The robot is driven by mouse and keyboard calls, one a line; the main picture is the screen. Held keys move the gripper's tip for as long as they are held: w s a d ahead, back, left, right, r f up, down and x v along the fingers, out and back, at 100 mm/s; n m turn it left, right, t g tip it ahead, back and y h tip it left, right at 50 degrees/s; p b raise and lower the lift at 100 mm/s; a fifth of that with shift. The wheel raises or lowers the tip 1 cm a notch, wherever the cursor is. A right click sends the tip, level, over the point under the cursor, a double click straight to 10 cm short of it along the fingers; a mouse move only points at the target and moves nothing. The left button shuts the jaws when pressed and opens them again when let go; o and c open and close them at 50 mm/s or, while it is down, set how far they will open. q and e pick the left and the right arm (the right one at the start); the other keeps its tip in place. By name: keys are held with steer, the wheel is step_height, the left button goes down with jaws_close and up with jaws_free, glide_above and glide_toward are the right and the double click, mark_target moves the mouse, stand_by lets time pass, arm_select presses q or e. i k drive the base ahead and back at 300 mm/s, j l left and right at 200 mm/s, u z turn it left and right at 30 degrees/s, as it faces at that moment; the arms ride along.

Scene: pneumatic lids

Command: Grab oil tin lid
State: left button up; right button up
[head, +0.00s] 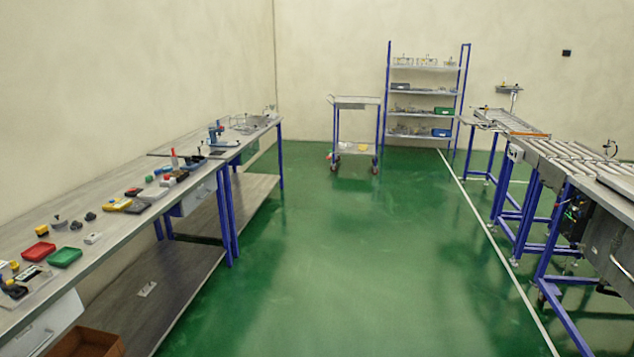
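I cannot make out an oil tin lid for certain from this distance. Small parts lie along the long workbench (105,240) on the left, among them a red tray (38,251), a green tray (65,257) and dark grey knob-like pieces (90,216). A small grey round part (58,222) sits behind the green tray; what it is I cannot tell. Neither of my grippers shows in the head view.
A wheeled cart (356,102) and a blue-framed shelf (425,68) stand at the back. A roller conveyor (575,155) runs along the right. A brown box (85,343) is under the bench. The green floor (340,240) between is clear.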

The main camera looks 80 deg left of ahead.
mark_target(58, 219)
steer(key=u, duration=4.35)
steer(key=i+l, duration=0.2)
steer(key=i, duration=0.25)
steer(key=i+l, duration=0.2)
steer(key=i, duration=0.25)
steer(key=i+l, duration=0.2)
steer(key=i, duration=0.2)
steer(key=i+l, duration=0.2)
steer(key=i, duration=0.25)
steer(key=i+l, duration=0.2)
steer(key=i, duration=0.25)
